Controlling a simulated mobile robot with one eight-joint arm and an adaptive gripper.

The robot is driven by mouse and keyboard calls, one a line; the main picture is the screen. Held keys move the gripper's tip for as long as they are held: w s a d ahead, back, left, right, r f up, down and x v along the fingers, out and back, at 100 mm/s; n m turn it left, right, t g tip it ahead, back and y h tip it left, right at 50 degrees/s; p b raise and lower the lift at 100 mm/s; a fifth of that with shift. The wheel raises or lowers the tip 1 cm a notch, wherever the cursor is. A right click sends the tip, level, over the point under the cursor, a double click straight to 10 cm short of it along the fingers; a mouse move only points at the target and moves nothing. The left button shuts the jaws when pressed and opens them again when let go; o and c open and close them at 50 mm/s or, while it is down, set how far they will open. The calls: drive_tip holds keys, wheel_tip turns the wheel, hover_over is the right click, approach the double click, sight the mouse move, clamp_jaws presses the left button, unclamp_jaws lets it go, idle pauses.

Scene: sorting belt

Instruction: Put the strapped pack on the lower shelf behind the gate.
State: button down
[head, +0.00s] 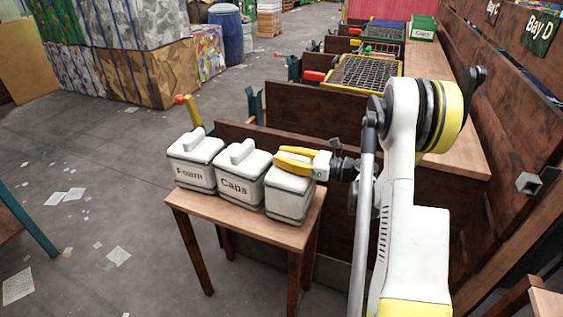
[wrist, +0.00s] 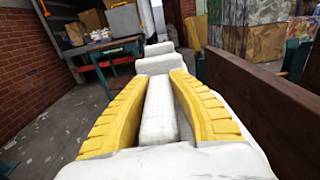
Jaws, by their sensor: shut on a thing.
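My gripper (head: 282,159) is shut on the raised white handle of the right-hand canister (head: 289,197). This canister is white with a dark band and stands at the right end of a small wooden table (head: 250,222). In the wrist view the yellow fingers (wrist: 158,82) lie on both sides of the handle (wrist: 158,115), above the pale lid. Two like canisters stand to its left, labelled Foam (head: 193,162) and Caps (head: 242,172). I cannot pick out the strapped pack, the gate or the lower shelf for certain.
Dark wooden partitions (head: 300,112) stand right behind the table. Beyond them are a wire-mesh tray (head: 365,73) and a green Caps bin (head: 422,28). Large strapped bales (head: 150,72) and a blue barrel (head: 226,35) stand far left. The littered floor on the left is open.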

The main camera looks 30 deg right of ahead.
drive_tip(key=shift+f, duration=0.25)
drive_tip(key=c, duration=1.3)
unclamp_jaws()
drive_tip(key=shift+o, duration=0.2)
drive_tip(key=shift+r, duration=0.1)
